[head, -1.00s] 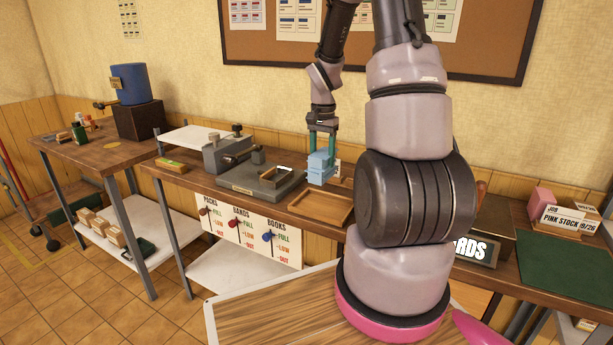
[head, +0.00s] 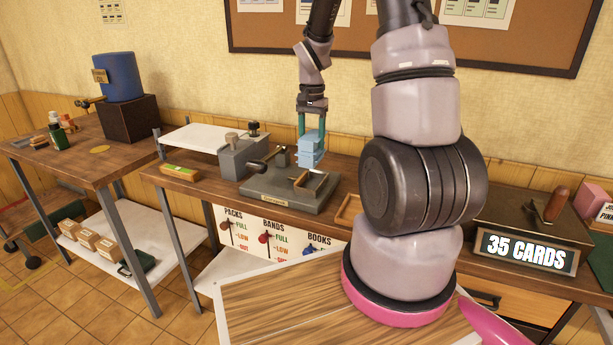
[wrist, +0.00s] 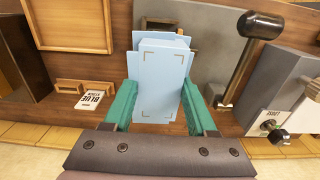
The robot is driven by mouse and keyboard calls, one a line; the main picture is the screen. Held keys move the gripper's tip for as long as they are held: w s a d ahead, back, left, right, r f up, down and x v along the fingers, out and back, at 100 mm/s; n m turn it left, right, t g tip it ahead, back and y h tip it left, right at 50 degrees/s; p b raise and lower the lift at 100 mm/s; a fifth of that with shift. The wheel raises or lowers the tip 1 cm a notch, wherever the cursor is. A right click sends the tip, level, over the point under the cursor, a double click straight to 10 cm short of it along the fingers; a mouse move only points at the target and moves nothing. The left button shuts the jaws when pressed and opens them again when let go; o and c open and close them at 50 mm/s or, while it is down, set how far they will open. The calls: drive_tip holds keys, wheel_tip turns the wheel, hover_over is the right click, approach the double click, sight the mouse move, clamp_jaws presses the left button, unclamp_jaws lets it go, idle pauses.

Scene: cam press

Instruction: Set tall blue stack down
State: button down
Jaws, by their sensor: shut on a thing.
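My gripper (head: 312,140) has teal fingers and is shut on the tall light-blue stack (head: 310,156). In the head view the stack hangs upright above the right part of the grey press base (head: 285,196), near a small frame (head: 318,183) on it; whether it touches anything there I cannot tell. In the wrist view the stack (wrist: 160,75) sits between both teal fingers, its sheets slightly uneven, with corner marks on its face. It hides much of what lies beneath. The press's dark lever (wrist: 240,60) is to its right.
A wooden tray (head: 347,210) is partly hidden behind my arm; it also shows in the wrist view (wrist: 70,8). The "35 CARDS" box (head: 527,252) is right. The press block (head: 243,158) stands close left.

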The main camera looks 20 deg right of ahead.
wheel_tip(320, 180, down, 8)
drive_tip(key=shift+f, duration=0.25)
drive_tip(key=shift+c, duration=1)
unclamp_jaws()
drive_tip(key=shift+f, duration=0.15)
wheel_tip(320, 180, up, 12)
drive_tip(key=shift+r, duration=0.1)
drive_tip(key=s+a+r+n+t+y, duration=0.1)
drive_tip(key=s+a+r+n+t, duration=0.1)
drive_tip(key=s+r, duration=0.8)
drive_tip(key=s+a+r+n+t+y, duration=0.1)
drive_tip(key=s+a+r+n+t, duration=0.2)
drive_tip(key=s+r, duration=0.8)
drive_tip(key=a+r+t, duration=0.1)
drive_tip(key=a+t, duration=0.1)
drive_tip(key=a, duration=0.1)
